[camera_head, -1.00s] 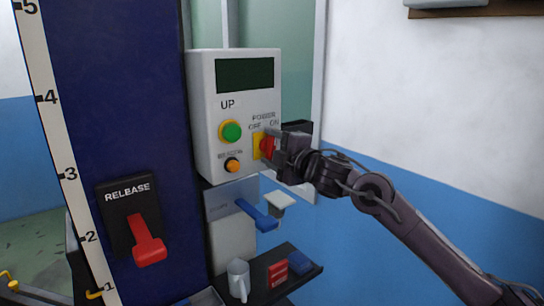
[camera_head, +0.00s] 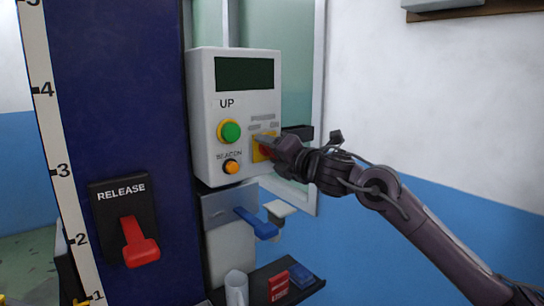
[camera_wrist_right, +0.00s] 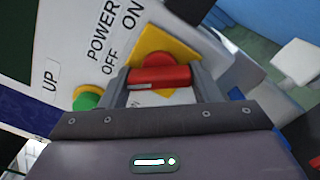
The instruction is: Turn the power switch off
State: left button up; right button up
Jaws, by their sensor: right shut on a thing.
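The power switch is a red knob (camera_head: 265,153) on a yellow plate (camera_head: 258,155), at the right side of the white control box (camera_head: 205,120). In the right wrist view the red knob (camera_wrist_right: 160,77) lies between the fingers, with the POWER, OFF and ON lettering beside its yellow plate (camera_wrist_right: 190,52). My right gripper (camera_head: 268,145) is shut on the knob and hides much of it in the head view. I cannot tell which mark the knob points to. My left gripper is not in view.
The box also carries a dark screen (camera_head: 244,73), a green UP button (camera_head: 230,131) and an orange beacon button (camera_head: 231,167). Below are a blue lever (camera_head: 257,225) and a shelf (camera_head: 255,280) with small items. A red release lever (camera_head: 139,246) is at left.

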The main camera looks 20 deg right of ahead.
jog(key=shift+f+n, duration=0.1)
jog(key=shift+n, duration=0.3)
jog(key=o, duration=1)
jog(key=b+v, duration=0.2)
jog(key=v, duration=0.5)
jog(key=shift+s+d, duration=0.15)
jog(key=shift+s, duration=0.2)
